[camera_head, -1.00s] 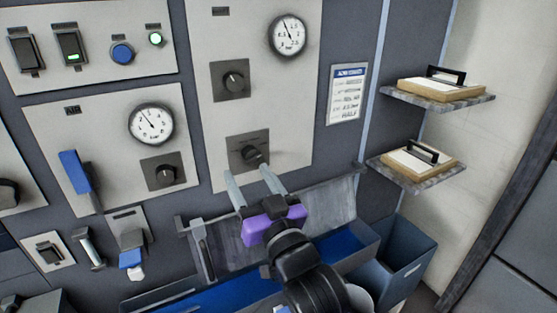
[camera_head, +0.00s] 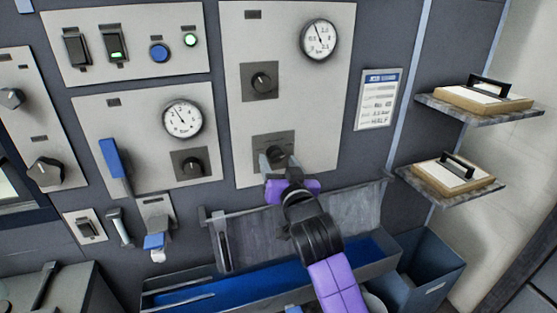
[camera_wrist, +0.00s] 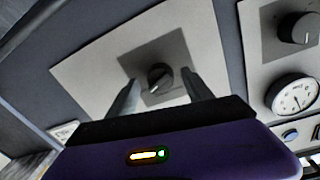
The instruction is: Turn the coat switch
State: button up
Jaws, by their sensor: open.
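A dark rotary knob on a grey square plate (camera_head: 262,142), low on the tall pale panel, sits right ahead of my gripper (camera_head: 277,164); I take it for the coat switch, though its label is not readable. In the wrist view the knob (camera_wrist: 159,76) shows between my two fingers, on its plate (camera_wrist: 178,45). My gripper (camera_wrist: 160,86) is open, with one finger on each side of the knob. I cannot tell whether the fingers touch it. In the head view my fingers partly hide the knob.
Above it on the same panel are another knob (camera_head: 262,81) and a gauge (camera_head: 319,39). To the left is a panel with a gauge (camera_head: 182,118), a knob (camera_head: 191,164) and a blue lever (camera_head: 114,158). A blue-lined trough (camera_head: 345,262) lies below. Two shelves stand at right.

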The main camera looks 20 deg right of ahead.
jog(key=shift+w, duration=0.4)
grip_shut()
